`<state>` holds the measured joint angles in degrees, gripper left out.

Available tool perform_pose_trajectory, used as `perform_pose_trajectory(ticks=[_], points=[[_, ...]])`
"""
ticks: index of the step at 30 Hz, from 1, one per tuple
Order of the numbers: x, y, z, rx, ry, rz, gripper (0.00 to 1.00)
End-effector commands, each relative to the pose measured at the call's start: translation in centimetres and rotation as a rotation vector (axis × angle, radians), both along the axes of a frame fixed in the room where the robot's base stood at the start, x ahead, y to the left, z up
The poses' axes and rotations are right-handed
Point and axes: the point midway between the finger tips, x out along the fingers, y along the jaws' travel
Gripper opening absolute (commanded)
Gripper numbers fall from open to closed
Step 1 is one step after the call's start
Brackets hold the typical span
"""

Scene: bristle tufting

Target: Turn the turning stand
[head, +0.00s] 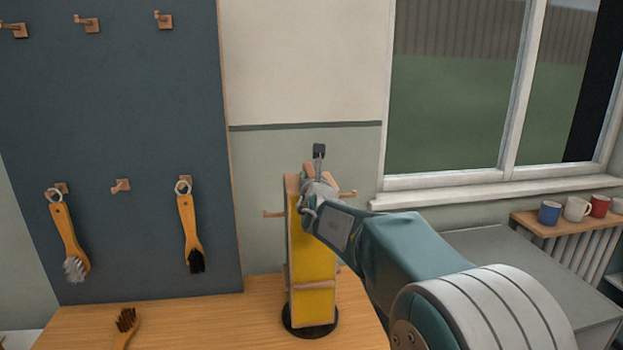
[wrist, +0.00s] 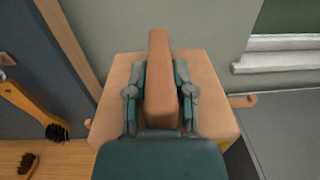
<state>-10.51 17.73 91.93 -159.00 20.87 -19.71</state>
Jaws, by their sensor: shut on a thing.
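The turning stand (head: 312,270) is an upright post with a yellow face and wooden pegs, on a round black base (head: 310,328) on the wooden table. In the wrist view its square wooden top (wrist: 115,90) shows from above, with a wooden handle bar (wrist: 159,75) rising from it. My gripper (head: 315,180) is at the top of the stand in the head view. In the wrist view my gripper (wrist: 159,92) has a finger on each side of the handle bar and is shut on it. My gripper and arm hide part of the stand's upper right side.
A dark pegboard (head: 130,150) holds two hanging brushes (head: 68,240) (head: 190,232) and several pegs. Another brush (head: 125,325) lies on the table (head: 220,315). Several mugs (head: 577,208) stand on a shelf at the right, under the window.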

Motion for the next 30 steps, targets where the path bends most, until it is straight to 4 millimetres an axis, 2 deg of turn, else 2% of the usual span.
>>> perform_pose_trajectory(ticks=[7,8,9,10,23,26,30], points=[[0.0,-0.1,0.4,0.001,-0.010,-0.002,0.00],[0.0,-0.1,0.4,0.000,-0.009,-0.002,0.45],[0.0,0.0,0.4,0.000,-0.009,-0.002,0.62],[0.0,0.0,0.3,0.000,-0.008,-0.001,0.66],[-0.5,0.0,0.2,0.000,-0.003,0.000,0.66],[-1.7,0.0,0.2,0.000,-0.003,0.000,0.66],[-4.3,-0.1,0.2,0.000,-0.004,0.001,0.66]])
